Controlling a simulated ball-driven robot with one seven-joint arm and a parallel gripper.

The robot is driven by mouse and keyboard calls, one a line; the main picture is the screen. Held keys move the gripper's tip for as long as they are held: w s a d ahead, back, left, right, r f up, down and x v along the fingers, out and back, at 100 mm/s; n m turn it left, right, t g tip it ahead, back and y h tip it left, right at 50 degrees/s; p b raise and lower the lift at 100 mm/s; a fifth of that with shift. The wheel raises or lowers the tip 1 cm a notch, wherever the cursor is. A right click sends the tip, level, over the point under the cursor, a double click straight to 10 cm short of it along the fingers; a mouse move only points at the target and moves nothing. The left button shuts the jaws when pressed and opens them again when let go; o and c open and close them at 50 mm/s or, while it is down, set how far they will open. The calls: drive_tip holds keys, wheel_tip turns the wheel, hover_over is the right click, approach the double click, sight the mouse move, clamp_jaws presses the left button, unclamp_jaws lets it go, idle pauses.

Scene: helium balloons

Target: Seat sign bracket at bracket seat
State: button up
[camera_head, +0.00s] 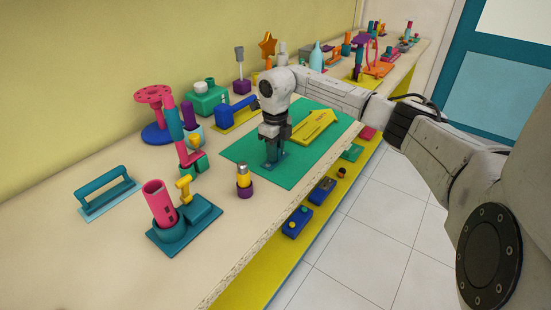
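My gripper (273,140) points down over the green mat (247,152) on the workbench. A yellow arrow-shaped sign (312,128) lies on the mat, just right of my gripper. My wrist hides part of the mat behind it.
A pink tube (160,203) stands in a teal base further left. A blue tool (238,109) lies behind. The near-left bench top is clear.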

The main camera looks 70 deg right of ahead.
clamp_jaws()
drive_tip(key=shift+r+p, duration=0.75)
drive_tip(key=shift+r, duration=0.25)
unclamp_jaws()
clamp_jaws()
drive_tip(key=shift+r+p, duration=1.45)
drive_tip(key=shift+r, duration=0.55)
